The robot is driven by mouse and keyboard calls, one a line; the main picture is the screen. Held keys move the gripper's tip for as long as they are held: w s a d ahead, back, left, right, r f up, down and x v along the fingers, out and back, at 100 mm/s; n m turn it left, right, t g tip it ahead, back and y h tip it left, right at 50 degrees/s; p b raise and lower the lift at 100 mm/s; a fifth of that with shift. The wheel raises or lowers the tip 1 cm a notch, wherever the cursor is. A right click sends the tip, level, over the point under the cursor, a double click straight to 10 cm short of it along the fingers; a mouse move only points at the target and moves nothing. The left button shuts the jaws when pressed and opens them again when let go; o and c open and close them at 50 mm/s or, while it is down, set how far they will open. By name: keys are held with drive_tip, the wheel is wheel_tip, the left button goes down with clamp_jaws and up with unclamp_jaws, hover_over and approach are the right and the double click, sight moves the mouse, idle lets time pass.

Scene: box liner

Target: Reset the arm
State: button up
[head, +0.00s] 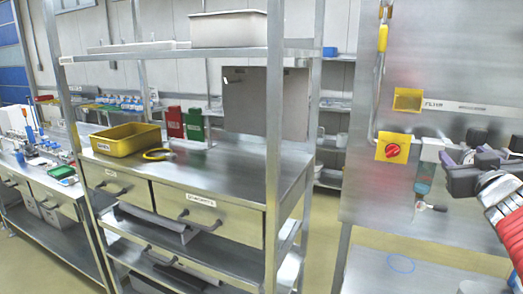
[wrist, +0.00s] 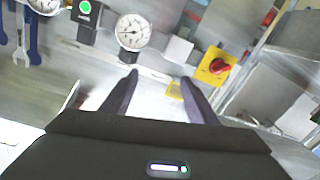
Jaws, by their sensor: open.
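My gripper (wrist: 160,80) is open in the wrist view, its two dark fingers apart with nothing between them. They point toward a steel panel carrying a round white gauge (wrist: 132,31) and a yellow plate with a red rotary switch (wrist: 217,66). In the head view my gripper (head: 460,158) is at the right edge, in front of the upright steel panel (head: 460,60). My red arm shows only partly below it; the rest is outside the frame.
A steel workbench (head: 225,165) with drawers stands left of centre, bearing a yellow tray (head: 126,139). Its upper shelf (head: 160,60) holds a white bin (head: 228,29). The red switch (head: 392,150) is on the panel, left of my gripper. Wrenches (wrist: 33,38) hang at the wrist view's upper left.

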drive_tip(key=a+f+g, duration=0.2)
drive_tip(key=a+f, duration=0.3)
drive_tip(key=a, duration=0.3)
drive_tip(key=s+a+f+g+y, duration=0.2)
drive_tip(key=s+a+f, duration=0.4)
drive_tip(key=a+f, duration=0.1)
drive_tip(key=s+a+f+n+g+y, duration=0.1)
drive_tip(key=s+a+f+g+y, duration=0.2)
drive_tip(key=s+a+f, duration=0.3)
drive_tip(key=s+a+f+n+g+y, duration=0.1)
drive_tip(key=s+a+f, duration=0.5)
drive_tip(key=a, duration=0.7)
wheel_tip(320, 180, down, 2)
drive_tip(key=shift+a+g+y, duration=0.25)
drive_tip(key=shift+g+y, duration=0.65)
drive_tip(key=shift+g, duration=0.3)
drive_tip(key=shift+s, duration=0.1)
drive_tip(key=shift+c, duration=0.4)
